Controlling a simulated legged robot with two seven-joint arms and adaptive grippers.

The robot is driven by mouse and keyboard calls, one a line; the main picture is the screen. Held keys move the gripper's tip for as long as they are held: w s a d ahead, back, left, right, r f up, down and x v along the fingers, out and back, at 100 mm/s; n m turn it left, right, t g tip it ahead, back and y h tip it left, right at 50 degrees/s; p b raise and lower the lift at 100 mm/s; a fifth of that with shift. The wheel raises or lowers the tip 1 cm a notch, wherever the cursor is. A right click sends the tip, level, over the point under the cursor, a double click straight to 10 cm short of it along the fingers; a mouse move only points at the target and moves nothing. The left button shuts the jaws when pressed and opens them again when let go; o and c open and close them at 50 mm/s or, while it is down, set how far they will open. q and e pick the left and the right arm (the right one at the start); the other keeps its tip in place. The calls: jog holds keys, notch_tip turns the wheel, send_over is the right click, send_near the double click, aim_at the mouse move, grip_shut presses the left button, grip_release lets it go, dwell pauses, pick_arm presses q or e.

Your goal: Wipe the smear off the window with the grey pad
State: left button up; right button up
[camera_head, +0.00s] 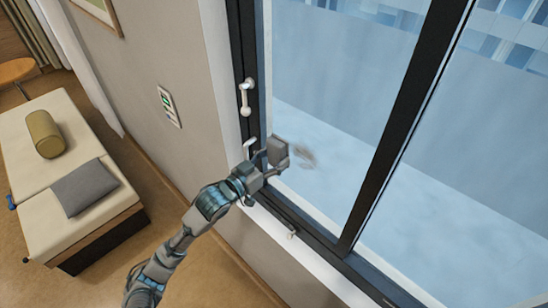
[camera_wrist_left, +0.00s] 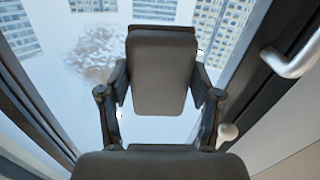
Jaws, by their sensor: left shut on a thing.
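The window (camera_head: 330,90) has a dark frame and pale glass. A brownish smear (camera_head: 306,156) is on the lower left of its left pane, just right of the grey pad (camera_head: 277,152). In the left wrist view the smear (camera_wrist_left: 98,57) lies up and left of the pad (camera_wrist_left: 163,75). My left gripper (camera_head: 262,165) is shut on the pad, one finger on each side of it, and holds it in front of the glass. I cannot tell whether the pad touches the glass. My right gripper is not in view.
A white window handle (camera_head: 245,98) sticks out from the frame's left side, above my left gripper; it also shows in the left wrist view (camera_wrist_left: 292,60). A dark mullion (camera_head: 405,120) divides the panes. A bed (camera_head: 95,215) with cushions stands at the left.

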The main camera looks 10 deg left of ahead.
pick_arm(q)
jog(key=shift+w, duration=0.3)
jog(key=shift+w+d+p, duration=0.3)
jog(key=shift+w+d, duration=0.1)
